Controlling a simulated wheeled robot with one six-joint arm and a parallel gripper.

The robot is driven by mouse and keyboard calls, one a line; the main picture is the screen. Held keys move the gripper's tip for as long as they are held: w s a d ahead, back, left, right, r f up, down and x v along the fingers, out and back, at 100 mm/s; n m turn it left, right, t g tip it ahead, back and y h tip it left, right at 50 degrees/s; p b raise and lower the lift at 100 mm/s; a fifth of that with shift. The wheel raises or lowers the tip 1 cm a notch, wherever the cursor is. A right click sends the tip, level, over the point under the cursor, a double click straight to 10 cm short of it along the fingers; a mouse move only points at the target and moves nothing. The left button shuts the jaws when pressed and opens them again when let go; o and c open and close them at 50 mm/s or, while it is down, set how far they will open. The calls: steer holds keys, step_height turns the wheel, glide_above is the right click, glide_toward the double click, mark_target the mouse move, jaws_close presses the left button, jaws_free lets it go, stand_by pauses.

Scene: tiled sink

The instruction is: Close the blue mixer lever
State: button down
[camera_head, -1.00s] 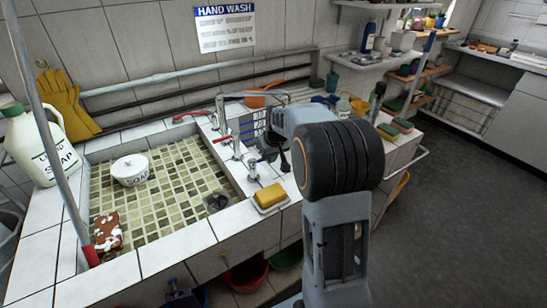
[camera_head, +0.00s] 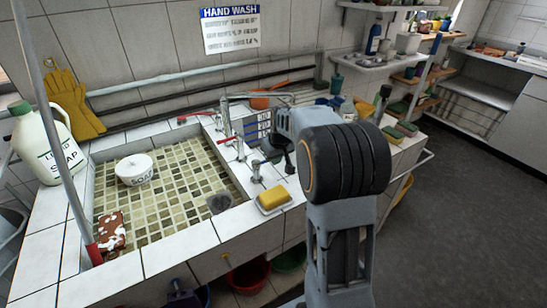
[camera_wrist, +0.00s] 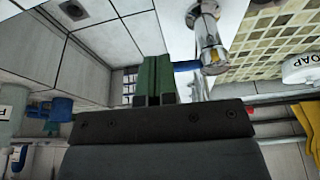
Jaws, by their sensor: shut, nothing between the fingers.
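The blue mixer lever (camera_wrist: 186,66) shows in the wrist view. It sticks out to the left from a chrome tap (camera_wrist: 210,48), and its left end meets the edge of my gripper's green fingers. I cannot tell whether they touch. My gripper (camera_wrist: 154,78) is shut and empty, its two green fingers side by side. In the head view the chrome tap (camera_head: 257,172) stands on the sink's tiled edge behind the yellow soap. My arm's thick dark wrist hides most of my gripper there.
The tiled basin (camera_head: 165,190) holds a white soap bowl (camera_head: 134,169). Red-levered taps (camera_head: 226,139) stand farther back. A white jug (camera_head: 48,145) is at left. The floor at right is clear.

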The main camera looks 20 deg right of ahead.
steer(key=s+v, duration=0.2)
steer(key=v, duration=0.9)
steer(key=shift+d+f, duration=0.15)
steer(key=shift+d, duration=0.1)
